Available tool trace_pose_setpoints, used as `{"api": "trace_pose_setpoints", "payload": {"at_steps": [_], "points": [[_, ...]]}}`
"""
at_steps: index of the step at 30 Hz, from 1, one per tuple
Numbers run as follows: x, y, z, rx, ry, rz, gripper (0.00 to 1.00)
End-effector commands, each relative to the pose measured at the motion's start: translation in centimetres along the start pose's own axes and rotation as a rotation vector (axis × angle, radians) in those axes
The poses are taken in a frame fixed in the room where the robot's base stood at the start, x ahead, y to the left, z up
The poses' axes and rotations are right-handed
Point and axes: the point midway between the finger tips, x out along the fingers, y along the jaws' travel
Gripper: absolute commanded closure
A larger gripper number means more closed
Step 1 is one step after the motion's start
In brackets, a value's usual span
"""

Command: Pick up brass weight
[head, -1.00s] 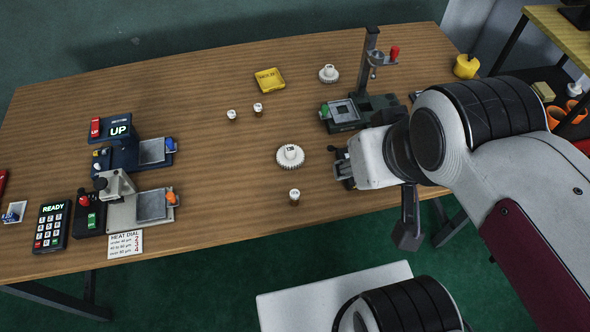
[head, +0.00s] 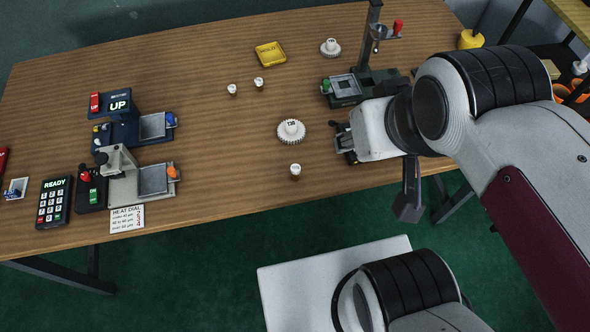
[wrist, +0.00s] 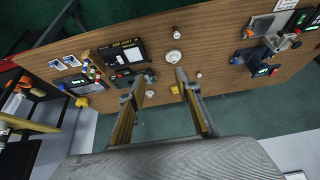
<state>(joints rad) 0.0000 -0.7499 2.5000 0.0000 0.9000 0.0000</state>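The brass weight (head: 470,40) is a yellow, knobbed piece at the far right edge of the wooden table in the head view. In the wrist view it appears as a small yellow shape (wrist: 83,102) left of the fingers. My gripper (head: 343,141) is over the right part of the table, short of the weight and to its left. In the wrist view my gripper (wrist: 156,85) has its two fingers well apart, with nothing held between them.
A dark press stand (head: 345,88) rises between my gripper and the far edge. Machines and a keypad (head: 54,202) fill the left end. Mid-table is mostly clear.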

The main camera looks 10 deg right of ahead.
Motion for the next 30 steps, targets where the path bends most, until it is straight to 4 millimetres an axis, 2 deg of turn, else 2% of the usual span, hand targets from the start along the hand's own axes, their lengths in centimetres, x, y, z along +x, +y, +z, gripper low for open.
{"api": "trace_pose_setpoints", "payload": {"at_steps": [20, 25, 30], "points": [[0.2, 0.3, -0.3, -0.004, 0.002, 0.011, 0.64], [1.1, 1.7, -1.7, -0.026, 0.015, 0.052, 0.64], [2.8, 4.1, -4.0, -0.072, 0.034, 0.121, 0.64]]}}
